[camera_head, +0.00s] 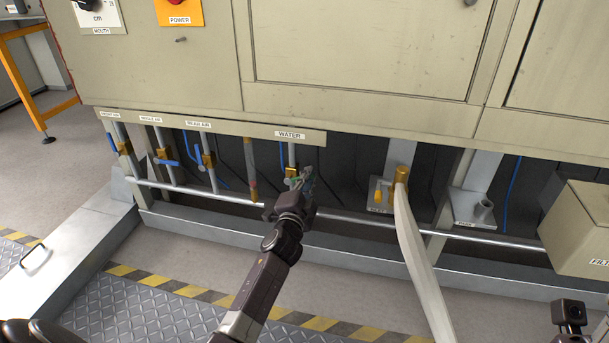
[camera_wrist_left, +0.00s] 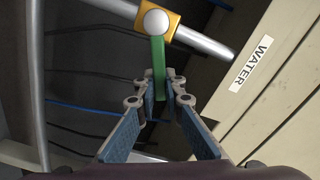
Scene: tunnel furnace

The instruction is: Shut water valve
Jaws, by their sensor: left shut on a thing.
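The water valve has a brass body (camera_wrist_left: 157,20) on a silver pipe and a green lever handle (camera_wrist_left: 158,62) in the left wrist view. The handle sticks out at a steep angle across the pipe. My left gripper (camera_wrist_left: 161,88) is shut on the free end of the handle, one finger on each side. In the head view, the brass valve (camera_head: 291,172) is below the WATER label (camera_head: 290,134), and my left gripper (camera_head: 304,183) covers most of the handle.
Several brass valves with blue handles (camera_head: 167,161) are to the left under the cabinet (camera_head: 330,60). A horizontal silver rail (camera_head: 370,220) runs below the pipes. A brass fitting with a pale hose (camera_head: 415,250) is to the right. The floor in front has a striped edge (camera_head: 180,290).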

